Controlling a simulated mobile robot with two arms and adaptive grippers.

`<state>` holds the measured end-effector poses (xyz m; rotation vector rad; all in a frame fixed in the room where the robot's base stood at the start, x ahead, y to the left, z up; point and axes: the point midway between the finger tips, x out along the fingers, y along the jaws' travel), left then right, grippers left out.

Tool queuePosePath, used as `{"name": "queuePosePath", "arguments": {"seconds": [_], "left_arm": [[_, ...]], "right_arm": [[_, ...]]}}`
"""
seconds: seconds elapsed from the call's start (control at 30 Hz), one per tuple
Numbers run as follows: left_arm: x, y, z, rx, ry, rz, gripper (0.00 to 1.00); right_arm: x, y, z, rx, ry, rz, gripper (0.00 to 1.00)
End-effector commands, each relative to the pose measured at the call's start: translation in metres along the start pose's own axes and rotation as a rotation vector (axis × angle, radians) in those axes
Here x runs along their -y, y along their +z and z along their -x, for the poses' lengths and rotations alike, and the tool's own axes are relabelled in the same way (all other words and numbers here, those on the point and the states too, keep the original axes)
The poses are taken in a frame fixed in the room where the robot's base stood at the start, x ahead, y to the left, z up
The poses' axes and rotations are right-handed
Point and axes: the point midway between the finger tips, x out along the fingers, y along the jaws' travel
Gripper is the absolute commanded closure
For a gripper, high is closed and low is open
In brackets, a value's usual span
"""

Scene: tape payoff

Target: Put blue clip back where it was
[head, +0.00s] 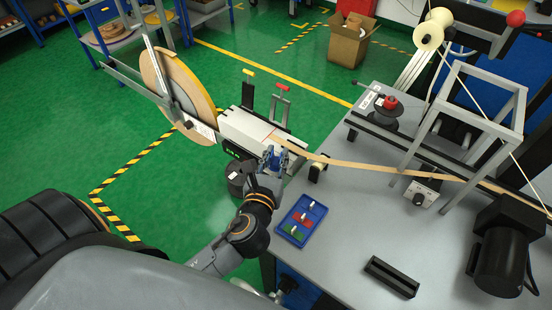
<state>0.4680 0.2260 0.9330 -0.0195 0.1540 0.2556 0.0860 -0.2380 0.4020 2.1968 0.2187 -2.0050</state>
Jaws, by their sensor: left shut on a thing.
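My left gripper (274,154) is shut on the blue clip (275,159), beside the tape outlet of the white payoff unit. The gripper largely hides the clip, and I cannot tell if the clip touches the tape. The tan tape (360,164) runs right from the unit above the grey bench. A blue tray (286,233) lies on the bench near its left edge, to the lower right of the gripper. It holds a red piece (302,218), a green piece (296,233) and small white parts. My right gripper is not in view.
The white payoff unit (245,130) and a large tape reel (165,88) stand left of the bench. A metal frame (480,90), a grey control box (420,194) and a dark motor (500,250) take up the right. A black slotted block (391,277) lies in front. Bench between is clear.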

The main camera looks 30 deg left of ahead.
Motion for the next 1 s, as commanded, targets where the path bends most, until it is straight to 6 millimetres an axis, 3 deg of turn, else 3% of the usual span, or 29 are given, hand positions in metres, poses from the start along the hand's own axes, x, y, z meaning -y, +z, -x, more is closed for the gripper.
{"name": "queuePosePath", "arguments": {"seconds": [0.17, 0.2, 0.3, 0.67, 0.77, 1.0], "left_arm": [[0.000, -0.003, -0.001, 0.000, 0.000, 0.001, 1.00], [0.000, -0.003, -0.001, 0.000, 0.000, 0.001, 0.73], [0.000, -0.003, 0.000, -0.001, 0.000, 0.001, 0.54], [0.000, 0.002, 0.000, 0.001, 0.000, 0.001, 0.54], [0.001, -0.002, 0.012, -0.002, -0.002, 0.000, 0.54], [0.000, -0.003, 0.062, -0.005, -0.001, 0.001, 0.54]], "right_arm": [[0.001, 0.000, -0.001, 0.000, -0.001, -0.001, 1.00], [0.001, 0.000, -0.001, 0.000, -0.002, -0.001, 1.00], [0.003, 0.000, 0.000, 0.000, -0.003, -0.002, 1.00], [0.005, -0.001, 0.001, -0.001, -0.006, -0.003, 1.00], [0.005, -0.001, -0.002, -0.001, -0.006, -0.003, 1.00], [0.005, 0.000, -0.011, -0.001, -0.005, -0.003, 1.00]]}}
